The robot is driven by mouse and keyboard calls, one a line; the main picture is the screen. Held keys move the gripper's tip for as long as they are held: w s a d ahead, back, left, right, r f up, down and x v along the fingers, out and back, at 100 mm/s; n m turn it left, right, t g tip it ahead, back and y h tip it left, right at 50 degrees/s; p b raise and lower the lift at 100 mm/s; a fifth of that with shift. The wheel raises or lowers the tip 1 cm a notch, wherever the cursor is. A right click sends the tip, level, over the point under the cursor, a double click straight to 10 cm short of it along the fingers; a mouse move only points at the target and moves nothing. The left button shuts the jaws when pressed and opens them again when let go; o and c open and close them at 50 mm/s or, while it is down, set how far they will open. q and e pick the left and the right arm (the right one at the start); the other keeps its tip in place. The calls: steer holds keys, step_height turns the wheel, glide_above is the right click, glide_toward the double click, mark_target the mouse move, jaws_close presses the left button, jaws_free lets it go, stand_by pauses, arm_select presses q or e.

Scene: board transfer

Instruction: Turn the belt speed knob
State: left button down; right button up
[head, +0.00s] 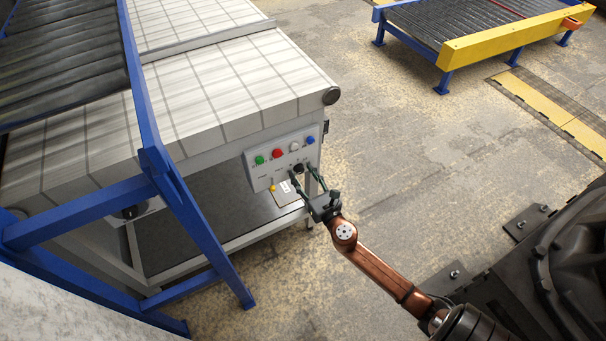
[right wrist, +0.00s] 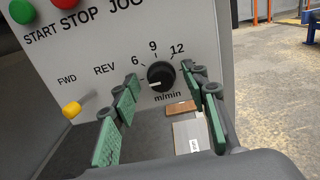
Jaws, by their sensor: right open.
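The belt speed knob (right wrist: 160,76) is a round black dial with a white pointer mark, on the grey control panel (right wrist: 190,40). Its scale shows 6, 9 and 12, with "m/min" below; the pointer faces left, slightly downward, below the 6. In the head view the knob (head: 299,168) sits at the panel's lower right. My right gripper (head: 307,179) is in front of the panel with its fingers toward the knob. In the right wrist view its green-padded fingers (right wrist: 167,98) are spread, one on each side of the knob, with nothing between them. My left gripper is out of view.
A yellow FWD/REV selector (right wrist: 72,108) is at lower left. A blue frame (head: 190,215) stands left; open floor lies right.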

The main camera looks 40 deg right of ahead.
steer(key=shift+d, duration=0.1)
jaws_close()
stand_by(0.4)
